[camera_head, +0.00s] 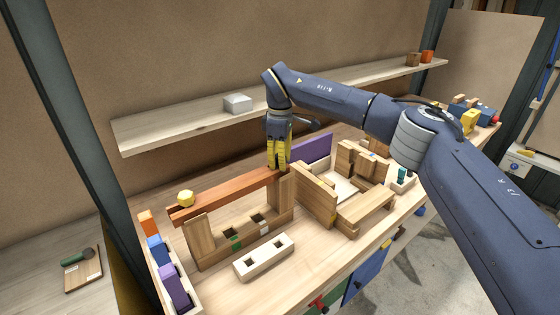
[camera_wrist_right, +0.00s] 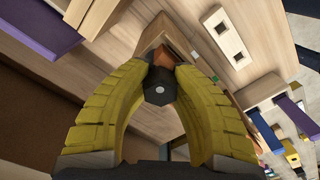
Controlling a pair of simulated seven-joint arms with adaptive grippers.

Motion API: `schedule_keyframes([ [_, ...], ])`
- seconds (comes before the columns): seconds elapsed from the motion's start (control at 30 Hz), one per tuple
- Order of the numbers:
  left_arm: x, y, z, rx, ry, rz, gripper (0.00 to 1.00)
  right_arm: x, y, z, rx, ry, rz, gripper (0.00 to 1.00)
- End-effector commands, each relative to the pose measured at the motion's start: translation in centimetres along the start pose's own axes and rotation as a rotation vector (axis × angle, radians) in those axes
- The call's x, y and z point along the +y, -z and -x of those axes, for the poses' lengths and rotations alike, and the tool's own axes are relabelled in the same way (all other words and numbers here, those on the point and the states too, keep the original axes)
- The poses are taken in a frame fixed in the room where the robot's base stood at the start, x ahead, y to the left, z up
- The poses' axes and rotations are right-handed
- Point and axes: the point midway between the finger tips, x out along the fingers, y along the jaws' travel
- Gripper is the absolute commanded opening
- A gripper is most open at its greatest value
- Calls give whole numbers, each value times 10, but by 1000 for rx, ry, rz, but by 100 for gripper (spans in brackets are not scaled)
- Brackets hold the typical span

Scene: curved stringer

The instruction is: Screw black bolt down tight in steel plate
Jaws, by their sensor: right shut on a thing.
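My right gripper (camera_head: 279,164) reaches down over the right end of a long reddish-brown beam (camera_head: 225,195). Its yellow fingers are shut on a black hex-headed bolt (camera_wrist_right: 160,86), seen from above in the right wrist view between the fingertips. The bolt's shank is hidden under its head. A reddish end of the beam (camera_wrist_right: 172,58) shows just beyond the bolt. The beam rests across two upright wooden posts. A yellow hex-headed piece (camera_head: 185,198) stands on the beam's left end. No plainly steel plate shows. My left gripper is not in view.
A pale block with two square holes (camera_head: 263,257) lies in front of the wooden frame (camera_head: 210,240). Wooden panels and blocks (camera_head: 316,195) stand close on the right. A tray of coloured blocks (camera_head: 165,262) is at the left. A shelf (camera_head: 180,122) runs behind.

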Motion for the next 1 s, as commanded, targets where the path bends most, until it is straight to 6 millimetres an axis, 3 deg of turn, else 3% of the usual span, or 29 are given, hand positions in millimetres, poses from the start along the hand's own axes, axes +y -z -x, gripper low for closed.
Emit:
schedule_keyframes([
  [0.23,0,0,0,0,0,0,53,-1,-1,-6,-6,6,-56,0],
  [0.7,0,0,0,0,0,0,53,-1,0,-7,-4,2,-561,0],
  [1.0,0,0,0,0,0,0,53,-1,0,-7,-4,2,-696,0],
])
